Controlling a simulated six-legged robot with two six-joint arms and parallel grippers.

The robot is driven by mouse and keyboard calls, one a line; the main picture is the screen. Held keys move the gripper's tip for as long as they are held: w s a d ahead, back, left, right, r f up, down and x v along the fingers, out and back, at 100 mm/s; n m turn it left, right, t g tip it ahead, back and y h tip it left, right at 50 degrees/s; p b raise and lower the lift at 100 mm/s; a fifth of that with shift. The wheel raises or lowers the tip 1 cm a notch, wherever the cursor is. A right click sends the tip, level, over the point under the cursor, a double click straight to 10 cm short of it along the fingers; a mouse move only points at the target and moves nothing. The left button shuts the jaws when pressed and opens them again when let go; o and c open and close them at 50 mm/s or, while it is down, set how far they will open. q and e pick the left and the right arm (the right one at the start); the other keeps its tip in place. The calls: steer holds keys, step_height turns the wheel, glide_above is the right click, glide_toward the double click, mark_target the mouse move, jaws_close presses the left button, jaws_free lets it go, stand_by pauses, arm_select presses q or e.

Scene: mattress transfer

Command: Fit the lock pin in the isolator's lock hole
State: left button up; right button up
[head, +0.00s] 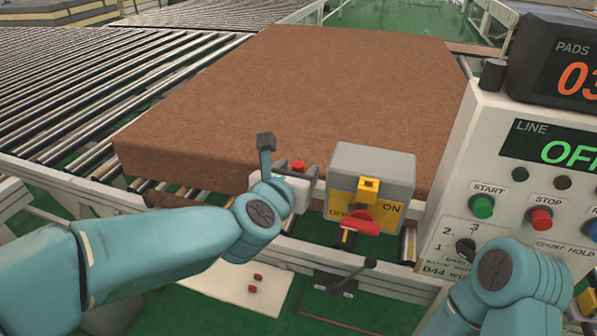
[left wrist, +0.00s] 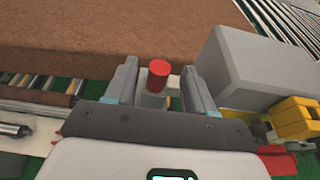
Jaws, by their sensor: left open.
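The isolator (head: 372,162) is a grey box with a yellow ON/OFF plate, a yellow block (head: 369,187) and a red handle (head: 352,222). In the left wrist view, its grey side (left wrist: 262,68) and yellow parts (left wrist: 296,117) are at the right. My left gripper (head: 301,168) is open just left of the isolator. A red-topped cylinder, which looks like the lock pin (left wrist: 158,72), stands between its fingers with gaps on both sides. Its red top also shows in the head view (head: 298,166). Its lower end is unclear. I cannot make out the lock hole. My right gripper is out of view.
A large brown mattress pad (head: 300,95) lies on the rollers behind. A control panel (head: 520,185) with buttons stands at the right. A black lever (head: 355,275) sticks out below the isolator.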

arm_select(q)
steer(key=shift+x, duration=1.05)
steer(key=shift+s+a, duration=0.1)
steer(key=shift+s+r, duration=0.1)
steer(key=shift+s, duration=0.05)
steer(key=c, duration=0.3)
jaws_close()
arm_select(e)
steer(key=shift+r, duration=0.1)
